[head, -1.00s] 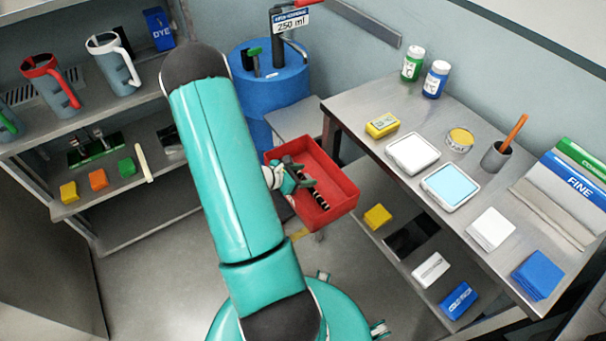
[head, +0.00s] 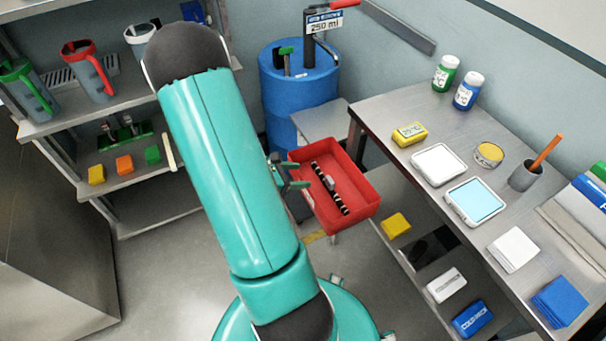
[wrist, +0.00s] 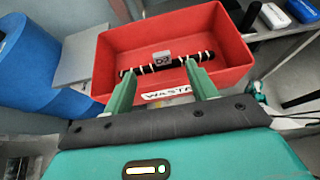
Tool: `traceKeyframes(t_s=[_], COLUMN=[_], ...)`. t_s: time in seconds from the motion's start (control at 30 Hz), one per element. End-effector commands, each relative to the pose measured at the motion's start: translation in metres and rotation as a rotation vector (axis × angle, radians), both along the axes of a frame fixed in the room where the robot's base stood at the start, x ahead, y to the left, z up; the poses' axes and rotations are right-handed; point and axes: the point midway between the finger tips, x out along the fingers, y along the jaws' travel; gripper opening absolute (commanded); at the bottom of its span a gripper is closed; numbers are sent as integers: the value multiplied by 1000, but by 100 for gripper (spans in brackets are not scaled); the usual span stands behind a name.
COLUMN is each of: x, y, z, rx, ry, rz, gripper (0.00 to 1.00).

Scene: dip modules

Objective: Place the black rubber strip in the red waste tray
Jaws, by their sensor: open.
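The black rubber strip (head: 328,187), with pale bands along it, lies inside the red waste tray (head: 361,184), on its floor. In the wrist view the strip (wrist: 140,69) spans much of the tray (wrist: 238,78), and a small grey tag sits at its middle. My gripper (head: 303,184) is at the tray's left side in the head view, partly hidden by my arm. In the wrist view my gripper (wrist: 161,83) has its two green fingers apart, pointing over the tray's near wall, with nothing held between them. I cannot tell how high the fingertips are above the strip.
A blue drum (head: 299,95) stands behind the tray, beside a grey stand (head: 321,122). A metal bench (head: 380,105) with bottles, white trays and a cup is to the right. A shelf (head: 152,185) with jugs and coloured blocks is at the left.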

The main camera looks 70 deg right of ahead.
Motion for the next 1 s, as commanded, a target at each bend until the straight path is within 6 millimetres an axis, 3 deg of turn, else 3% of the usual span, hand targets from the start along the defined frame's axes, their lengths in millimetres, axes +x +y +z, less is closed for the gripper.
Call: traceKeyframes(t_s=[0.33, 0.47, 0.67, 1.0], x=[5, 18, 58, 107], y=[3, 14, 61, 174], z=[4, 23, 80, 165], rx=[-3, -27, -69, 16], ry=[-9, -81, -337, -830], rz=[-1, -31, -138, -326], gripper=[57, 57, 57, 57])
